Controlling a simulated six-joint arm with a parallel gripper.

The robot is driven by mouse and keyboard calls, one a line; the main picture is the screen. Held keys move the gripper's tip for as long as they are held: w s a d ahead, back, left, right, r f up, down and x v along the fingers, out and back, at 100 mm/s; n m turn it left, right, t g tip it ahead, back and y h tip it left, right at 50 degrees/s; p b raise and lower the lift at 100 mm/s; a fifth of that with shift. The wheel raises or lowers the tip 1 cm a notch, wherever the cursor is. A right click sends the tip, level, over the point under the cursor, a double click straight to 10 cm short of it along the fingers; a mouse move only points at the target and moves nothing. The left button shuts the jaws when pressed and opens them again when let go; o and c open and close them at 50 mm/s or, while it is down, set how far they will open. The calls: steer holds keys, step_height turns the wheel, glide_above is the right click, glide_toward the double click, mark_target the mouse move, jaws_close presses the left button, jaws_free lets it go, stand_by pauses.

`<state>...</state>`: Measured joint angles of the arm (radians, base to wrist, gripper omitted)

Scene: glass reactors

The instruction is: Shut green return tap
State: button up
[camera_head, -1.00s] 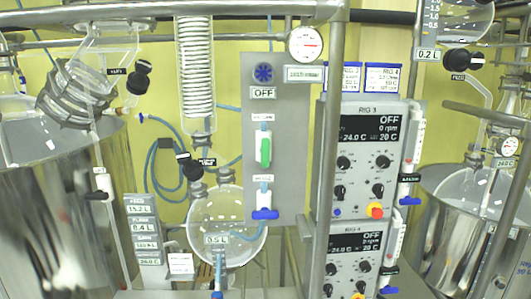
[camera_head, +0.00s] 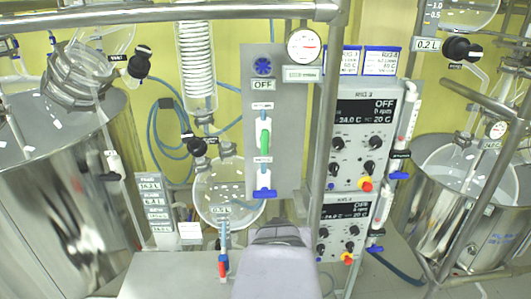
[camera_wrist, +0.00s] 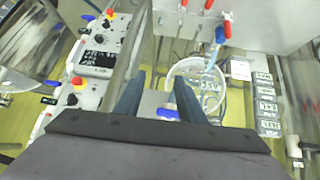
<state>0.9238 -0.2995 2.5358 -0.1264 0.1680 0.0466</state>
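The green tap handle (camera_head: 264,138) is on the grey panel (camera_head: 290,100) in the head view, standing upright in line with its short vertical pipe. A small label sits above it, too blurred to read now. A blue tap handle (camera_head: 264,193) lies crosswise lower on the same pipe line. My gripper's dark body shows low in the head view, below the panel, with its fingers hidden. In the wrist view my gripper (camera_wrist: 158,80) has its two fingers apart with nothing held. A blue handle (camera_wrist: 166,114) shows between them. I cannot make out the green handle there.
A round flask (camera_head: 227,195) hangs left of the panel. A metal post (camera_head: 316,140) and rig controllers (camera_head: 362,135) stand close on its right. Steel vessels flank both sides. Red-handled taps (camera_wrist: 228,28) show in the wrist view.

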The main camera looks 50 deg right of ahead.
steer(key=w+d+r+t+h, duration=0.4)
steer(key=w+r, duration=0.2)
steer(key=r, duration=0.4)
steer(key=t+h, duration=0.2)
steer(key=t, duration=0.2)
glide_toward(265, 142)
steer(key=x, duration=0.2)
steer(key=shift+r, duration=0.15)
steer(key=b, duration=0.2)
steer(key=w+d+b, duration=0.1)
steer(key=b, duration=0.2)
steer(key=shift+w+d+f, duration=0.3)
steer(key=shift+w+d, duration=0.05)
steer(key=x, duration=0.1)
steer(key=p+x, duration=0.2)
steer(key=shift+w+d+r, duration=0.25)
steer(key=shift+r, duration=0.05)
steer(key=shift+w+d+p, duration=0.3)
steer(key=shift+w+d+f, duration=0.1)
